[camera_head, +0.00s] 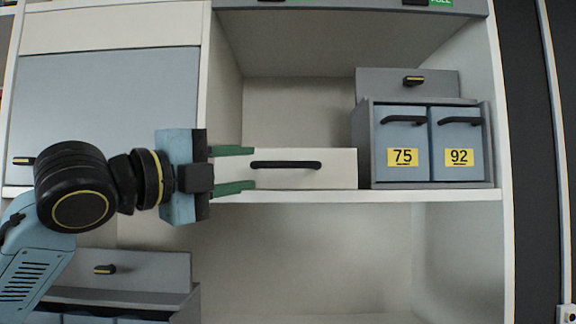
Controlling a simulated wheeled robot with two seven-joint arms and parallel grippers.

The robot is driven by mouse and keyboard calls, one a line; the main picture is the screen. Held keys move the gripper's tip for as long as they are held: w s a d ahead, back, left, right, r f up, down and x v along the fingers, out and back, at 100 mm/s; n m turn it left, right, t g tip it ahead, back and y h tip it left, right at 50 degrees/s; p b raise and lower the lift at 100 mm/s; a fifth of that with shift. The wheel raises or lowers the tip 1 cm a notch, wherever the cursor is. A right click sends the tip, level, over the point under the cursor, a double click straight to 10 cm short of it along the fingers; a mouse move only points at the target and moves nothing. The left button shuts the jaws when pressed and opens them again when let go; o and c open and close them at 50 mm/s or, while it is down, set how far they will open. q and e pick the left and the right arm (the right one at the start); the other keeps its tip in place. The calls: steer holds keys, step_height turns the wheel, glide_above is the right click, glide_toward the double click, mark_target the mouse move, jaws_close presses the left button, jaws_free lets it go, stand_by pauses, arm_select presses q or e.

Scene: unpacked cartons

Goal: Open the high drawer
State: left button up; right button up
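A white drawer front (335,178) with a black horizontal bar handle (286,165) sits on the middle shelf, left of a grey drawer unit. It looks shut. My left gripper (252,169) reaches in from the left with its two green fingers apart, one above and one below the level of the handle. The fingertips overlap the left end of the handle in the view; I cannot tell whether they touch it. The gripper covers the left part of the drawer front. My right gripper is not in view.
The grey unit (363,150) holds two drawers labelled 75 (403,135) and 92 (457,135), with a grey box front (375,85) above. Another grey box (150,268) stands at lower left. The shelf edge (400,196) runs beneath the white drawer; the space below is empty.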

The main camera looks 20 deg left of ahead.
mark_target(284, 165)
arm_select(q)
steer(key=p+x, duration=0.1)
steer(key=x, duration=0.9)
steer(key=shift+w+d+f+p, duration=0.1)
steer(key=shift+w+f+p, duration=0.1)
steer(key=shift+w+p, duration=0.15)
steer(key=shift+s, duration=0.1)
jaws_close()
